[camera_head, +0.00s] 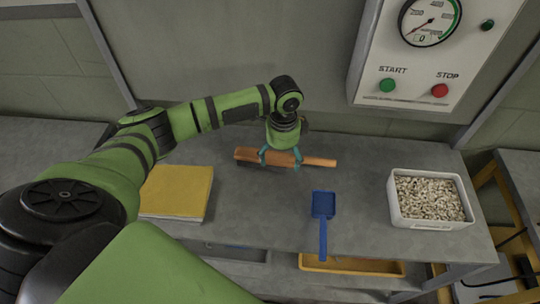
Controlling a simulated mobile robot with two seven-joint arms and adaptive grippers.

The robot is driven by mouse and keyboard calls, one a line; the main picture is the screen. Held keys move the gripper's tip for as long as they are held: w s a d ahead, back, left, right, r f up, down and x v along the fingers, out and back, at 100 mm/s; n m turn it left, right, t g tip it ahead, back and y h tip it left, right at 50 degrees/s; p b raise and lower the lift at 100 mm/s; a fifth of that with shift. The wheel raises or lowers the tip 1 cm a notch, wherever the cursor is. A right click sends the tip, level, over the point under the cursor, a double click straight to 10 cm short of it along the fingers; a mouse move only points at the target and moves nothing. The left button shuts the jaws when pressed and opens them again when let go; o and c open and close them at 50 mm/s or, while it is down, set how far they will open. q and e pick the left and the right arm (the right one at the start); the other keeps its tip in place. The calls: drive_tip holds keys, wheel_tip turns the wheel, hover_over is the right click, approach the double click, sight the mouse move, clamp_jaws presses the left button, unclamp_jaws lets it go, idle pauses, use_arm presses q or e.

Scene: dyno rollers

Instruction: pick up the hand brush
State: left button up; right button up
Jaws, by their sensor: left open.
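The hand brush (318,162) lies on the grey bench near its back edge, with an orange-brown wooden body and handle pointing right. Dark bristles show faintly under its left part. My left gripper (281,163) points down over the middle of the brush, with its teal fingers open on either side of the body. I cannot tell whether the fingers touch it. My right gripper is not in view.
A yellow book or folder (176,192) lies to the left. A blue scoop (323,205) lies in front of the brush. A white bin (434,224) of pale pellets stands at the right. Behind is a control panel (412,88) with START and STOP buttons.

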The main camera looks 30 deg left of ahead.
use_arm(q)
wheel_tip(320, 180, down, 2)
drive_tip(key=shift+w+f, duration=0.1)
drive_tip(key=shift+f, duration=0.3)
drive_tip(key=c, duration=1.4)
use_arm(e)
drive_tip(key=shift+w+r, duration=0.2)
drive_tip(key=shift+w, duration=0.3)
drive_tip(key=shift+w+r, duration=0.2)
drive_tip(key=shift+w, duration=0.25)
use_arm(q)
drive_tip(key=shift+r, duration=0.15)
